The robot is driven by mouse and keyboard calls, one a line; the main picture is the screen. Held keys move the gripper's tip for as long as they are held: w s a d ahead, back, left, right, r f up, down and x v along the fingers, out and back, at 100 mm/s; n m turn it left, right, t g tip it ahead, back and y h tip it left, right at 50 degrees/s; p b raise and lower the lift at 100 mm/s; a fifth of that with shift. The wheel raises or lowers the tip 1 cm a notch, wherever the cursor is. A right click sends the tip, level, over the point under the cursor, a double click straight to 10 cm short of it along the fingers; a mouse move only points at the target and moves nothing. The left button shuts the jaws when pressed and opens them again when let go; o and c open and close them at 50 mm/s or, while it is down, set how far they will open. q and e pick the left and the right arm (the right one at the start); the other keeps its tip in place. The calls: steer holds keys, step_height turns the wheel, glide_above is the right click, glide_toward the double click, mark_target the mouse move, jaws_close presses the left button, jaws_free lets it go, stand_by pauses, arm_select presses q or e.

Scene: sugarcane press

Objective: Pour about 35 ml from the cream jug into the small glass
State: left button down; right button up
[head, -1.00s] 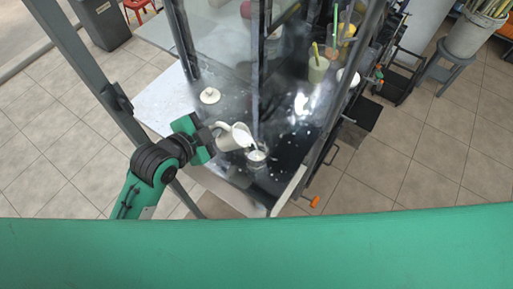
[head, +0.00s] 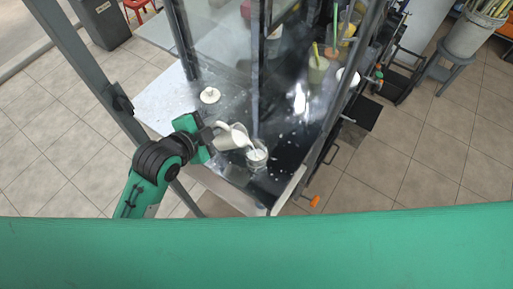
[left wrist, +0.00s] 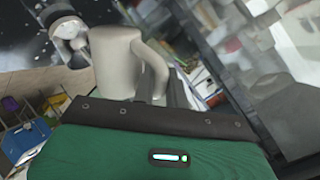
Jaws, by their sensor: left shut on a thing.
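The cream jug (head: 230,138) is white and tilted to the right over the small glass (head: 256,157). A white stream runs from its lip toward the glass, and white liquid shows inside the glass. My left gripper (head: 208,134) is shut on the jug from the left, on its handle side. In the left wrist view the jug (left wrist: 116,62) and its handle stand beyond my gripper (left wrist: 152,108), and the glass (left wrist: 70,32) shows at the upper left. My right gripper is not in view.
A white lid (head: 210,95) lies on the counter (head: 165,100) behind the jug. A cup with straws (head: 318,68) stands further back right. Upright metal posts and clear panels of the press stand close behind the glass. White specks dot the dark surface.

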arm_select(q)
steer(key=shift+a+r+n+h, duration=0.1)
steer(key=shift+a+n+h, duration=0.2)
steer(key=shift+a+h, duration=0.1)
steer(key=f+b, duration=0.1)
steer(key=a+f+n+b, duration=0.1)
steer(key=shift+w+h+b, duration=0.15)
steer(key=shift+h+b, duration=0.25)
steer(key=a+f+n+h+b, duration=0.1)
steer(key=f+b, duration=0.1)
steer(key=b, duration=0.2)
steer(key=a+f+n+t+h+b, duration=0.1)
steer(key=f+b, duration=0.2)
steer(key=b, duration=0.1)
steer(key=w+a+f+n+h+b, duration=0.1)
steer(key=f+n+b, duration=0.1)
steer(key=b, duration=0.3)
steer(key=shift+a+f+t, duration=0.2)
steer(key=shift+f+t, duration=0.1)
steer(key=shift+a+f+n+h+b, duration=0.2)
steer(key=shift+n+h+b, duration=0.15)
steer(key=shift+b, duration=0.6)
